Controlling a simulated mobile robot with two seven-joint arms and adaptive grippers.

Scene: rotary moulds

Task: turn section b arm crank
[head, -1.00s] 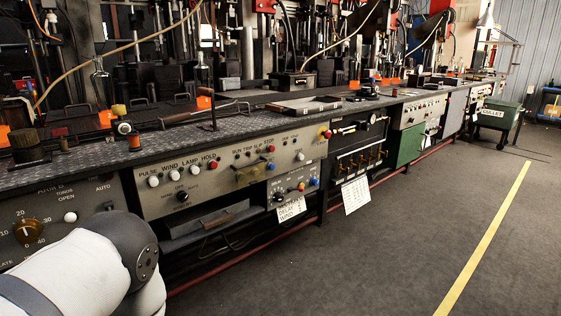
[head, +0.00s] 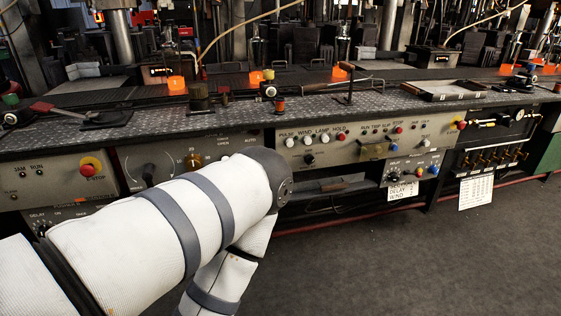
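No section label that I can read marks the arm crank. One upright crank-like lever with a wooden knob (head: 347,67) stands on the dark textured bench top right of centre. A red-handled lever (head: 42,107) lies low on a dark base at the bench's left end. I cannot tell which of them, if either, is the section b arm crank. My white padded arm comes in from the lower left and bends at a grey joint in front of the control panel. It hides part of the lower panels. Neither gripper is in view.
The long bench (head: 225,130) runs across the view. Its front carries a beige panel (head: 350,150) with switches and lamps, and a red e-stop (head: 91,166) at left. A shallow tray (head: 440,91) lies on top. The grey floor (head: 390,265) is clear at lower right.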

